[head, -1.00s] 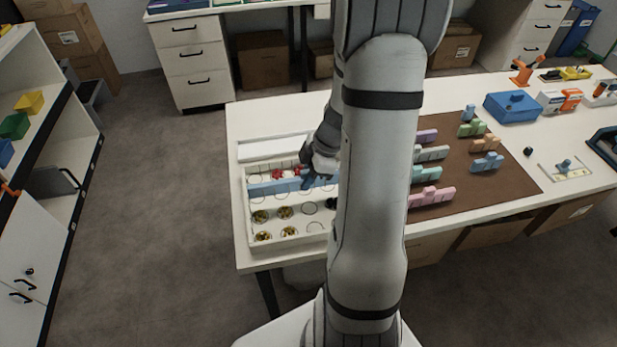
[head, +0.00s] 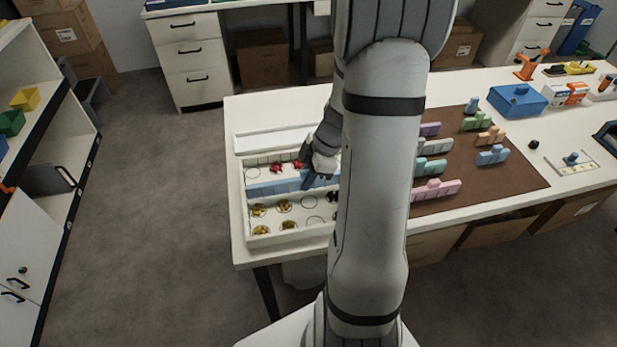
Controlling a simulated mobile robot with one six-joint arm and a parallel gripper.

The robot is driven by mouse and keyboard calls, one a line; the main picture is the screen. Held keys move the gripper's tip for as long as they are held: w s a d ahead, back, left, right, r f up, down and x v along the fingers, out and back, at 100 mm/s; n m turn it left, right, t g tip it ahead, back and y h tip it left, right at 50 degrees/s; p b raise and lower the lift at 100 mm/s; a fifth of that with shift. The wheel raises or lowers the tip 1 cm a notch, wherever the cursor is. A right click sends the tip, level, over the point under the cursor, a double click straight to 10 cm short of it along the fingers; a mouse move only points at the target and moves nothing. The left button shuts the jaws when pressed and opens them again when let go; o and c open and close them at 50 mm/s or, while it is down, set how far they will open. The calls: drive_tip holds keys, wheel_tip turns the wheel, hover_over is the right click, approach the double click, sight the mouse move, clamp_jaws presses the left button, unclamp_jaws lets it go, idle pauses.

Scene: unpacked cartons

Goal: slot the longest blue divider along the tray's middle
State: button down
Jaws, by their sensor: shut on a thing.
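A white tray (head: 246,236) lies at the left end of the table, its right part hidden behind my arm. A long blue divider (head: 275,187) runs left to right across the tray's middle, between red pieces (head: 277,167) behind and brass-coloured pieces (head: 284,206) in front. My gripper (head: 313,181) is shut on the blue divider near the visible right part of it. The divider looks low in the tray; I cannot tell whether it is fully seated. Its right end is hidden by my arm.
A brown mat (head: 475,187) right of my arm holds several coloured dividers, including a pink one (head: 436,190) and a short blue one (head: 491,155). A white lid-like strip (head: 285,141) lies behind the tray. A blue box (head: 516,101) stands farther right.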

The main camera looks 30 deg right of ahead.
drive_tip(key=shift+f+b, duration=0.9)
drive_tip(key=shift+b, duration=0.1)
drive_tip(key=c, duration=1.3)
unclamp_jaws()
drive_tip(key=shift+r, duration=0.1)
drive_tip(key=v, duration=0.7)
drive_tip(key=shift+d+r, duration=0.15)
drive_tip(key=shift+r, duration=0.2)
drive_tip(key=shift+s+a+r+p, duration=0.1)
drive_tip(key=shift+a+r+p, duration=0.15)
drive_tip(key=shift+a+p, duration=0.05)
drive_tip(key=s+a+r+m+h+p, duration=0.1)
drive_tip(key=s+a+r+m, duration=0.2)
drive_tip(key=a+r+m, duration=0.1)
drive_tip(key=s+a+r+m+t+h+p, duration=0.1)
drive_tip(key=s+a+r+m+h+p, duration=0.1)
drive_tip(key=s+a+r+m, duration=0.2)
drive_tip(key=s+a+r+m+h+p, duration=0.1)
drive_tip(key=s+a+r+m, duration=0.3)
drive_tip(key=a+m, duration=0.2)
drive_tip(key=shift+s+r+m, duration=0.1)
drive_tip(key=shift+s+m, duration=0.05)
drive_tip(key=shift+m, duration=0.25)
